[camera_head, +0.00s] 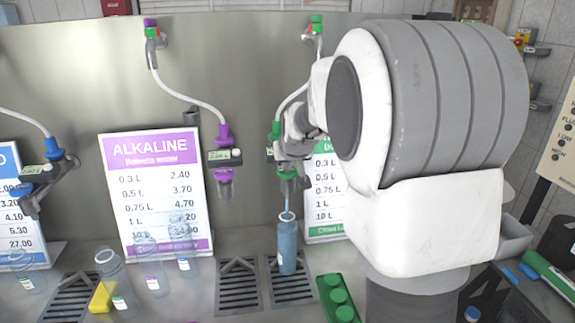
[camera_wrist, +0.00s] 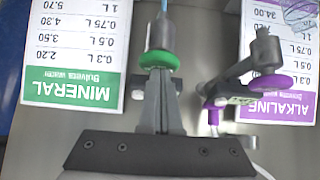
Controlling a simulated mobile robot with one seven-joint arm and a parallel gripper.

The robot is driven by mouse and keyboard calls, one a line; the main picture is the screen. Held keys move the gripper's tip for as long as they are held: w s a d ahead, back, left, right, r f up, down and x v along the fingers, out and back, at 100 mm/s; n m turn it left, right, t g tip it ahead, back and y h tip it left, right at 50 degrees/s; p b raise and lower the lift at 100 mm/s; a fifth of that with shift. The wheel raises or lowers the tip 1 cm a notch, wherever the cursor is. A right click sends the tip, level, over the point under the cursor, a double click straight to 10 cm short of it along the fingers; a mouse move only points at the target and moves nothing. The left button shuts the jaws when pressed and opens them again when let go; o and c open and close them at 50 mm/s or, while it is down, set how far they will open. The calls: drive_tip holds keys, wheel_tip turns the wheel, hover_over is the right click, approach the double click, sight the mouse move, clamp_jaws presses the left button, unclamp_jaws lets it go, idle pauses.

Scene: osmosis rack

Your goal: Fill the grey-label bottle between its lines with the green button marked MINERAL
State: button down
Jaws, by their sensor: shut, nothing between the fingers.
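A tall bottle (camera_head: 287,245) stands upright on the drain grate below the green nozzle (camera_head: 287,183). It looks blue and full of liquid to near its neck. A thin blue stream runs from the nozzle into its mouth. Its label and lines cannot be made out. My gripper (camera_wrist: 160,75) is shut and empty. Its fingertips are at the round green button (camera_wrist: 158,56) of the MINERAL tap and seem to touch it. The green MINERAL sign (camera_wrist: 75,60) shows upside down beside it. In the head view my arm partly hides this tap and its sign.
The purple ALKALINE tap (camera_head: 223,155) and its sign (camera_head: 157,195) are to the left. Several clear bottles and a yellow block (camera_head: 102,298) stand at the lower left. A green tray with round knobs (camera_head: 338,298) lies right of the grate.

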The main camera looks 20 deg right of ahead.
sight(287, 174)
drive_tip(key=shift+s+f, duration=0.15)
drive_tip(key=shift+f, duration=0.15)
wheel_tip(287, 174, up, 5)
drive_tip(key=p, duration=0.3)
drive_tip(key=shift+r, duration=0.2)
drive_tip(key=b+v, duration=0.1)
drive_tip(key=v, duration=0.8)
drive_tip(key=shift+s, duration=0.25)
drive_tip(key=shift+a, duration=0.1)
drive_tip(key=s+a+f+g, duration=0.1)
drive_tip(key=s+a+f, duration=0.2)
drive_tip(key=s, duration=0.6)
drive_tip(key=s+a+f+n+g+y, duration=0.1)
drive_tip(key=s+a+f, duration=0.2)
drive_tip(key=s, duration=0.6)
drive_tip(key=s+a+f+n+g, duration=0.1)
drive_tip(key=s+a+f, duration=0.2)
drive_tip(key=s, duration=0.6)
drive_tip(key=shift+a+f+y, duration=0.25)
drive_tip(key=shift+a+y, duration=0.15)
drive_tip(key=shift+a, duration=0.4)
drive_tip(key=shift+s, duration=0.1)
